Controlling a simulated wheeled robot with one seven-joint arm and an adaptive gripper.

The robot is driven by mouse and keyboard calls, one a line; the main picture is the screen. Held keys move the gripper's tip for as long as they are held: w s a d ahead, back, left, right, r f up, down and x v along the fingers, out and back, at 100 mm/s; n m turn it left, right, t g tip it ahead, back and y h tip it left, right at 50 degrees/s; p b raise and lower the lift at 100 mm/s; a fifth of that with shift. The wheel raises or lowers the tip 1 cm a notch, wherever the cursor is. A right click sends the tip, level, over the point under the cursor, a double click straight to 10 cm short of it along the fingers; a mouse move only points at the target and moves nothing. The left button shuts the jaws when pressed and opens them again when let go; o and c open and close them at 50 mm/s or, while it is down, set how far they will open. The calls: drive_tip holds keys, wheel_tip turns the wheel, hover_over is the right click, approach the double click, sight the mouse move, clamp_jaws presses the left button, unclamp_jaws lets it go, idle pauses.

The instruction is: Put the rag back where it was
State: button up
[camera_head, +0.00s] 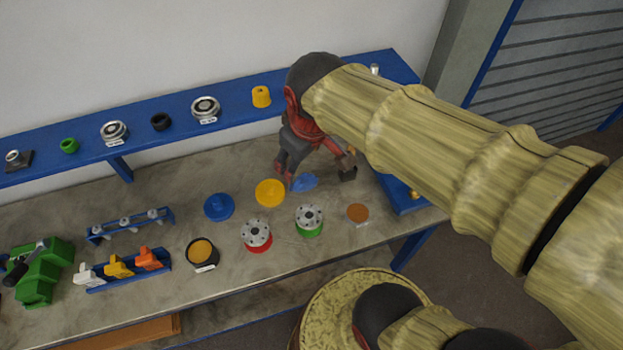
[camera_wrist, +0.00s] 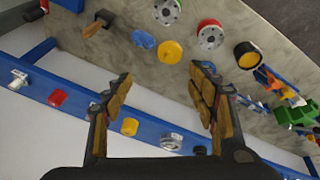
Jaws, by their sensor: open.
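A small crumpled blue rag (camera_head: 304,182) lies on the grey workbench (camera_head: 160,285), just right of a yellow disc (camera_head: 270,193). The rag also shows in the wrist view (camera_wrist: 144,39), beyond my fingertips and beside the yellow disc (camera_wrist: 170,52). My gripper (camera_head: 314,172) is over the back right of the bench, close to the rag in the head view. In the wrist view my gripper (camera_wrist: 163,76) has its fingers wide apart with nothing between them. My arm hides part of the bench and shelf at the right.
A red-based flange (camera_head: 257,235), a green-based flange (camera_head: 309,219) and a copper disc (camera_head: 357,212) stand in front of the rag. A blue disc (camera_head: 218,207) is to the left. A dark block (camera_head: 347,173) sits right of the rag. The blue shelf (camera_head: 180,122) runs behind.

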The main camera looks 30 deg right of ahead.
drive_tip(key=s+a+r+m+t, duration=0.1)
drive_tip(key=s+a+m, duration=0.1)
drive_tip(key=s, duration=0.5)
drive_tip(key=shift+s+r+m+t+y, duration=0.3)
drive_tip(key=shift+r+m+y, duration=0.1)
drive_tip(key=shift+m, duration=0.4)
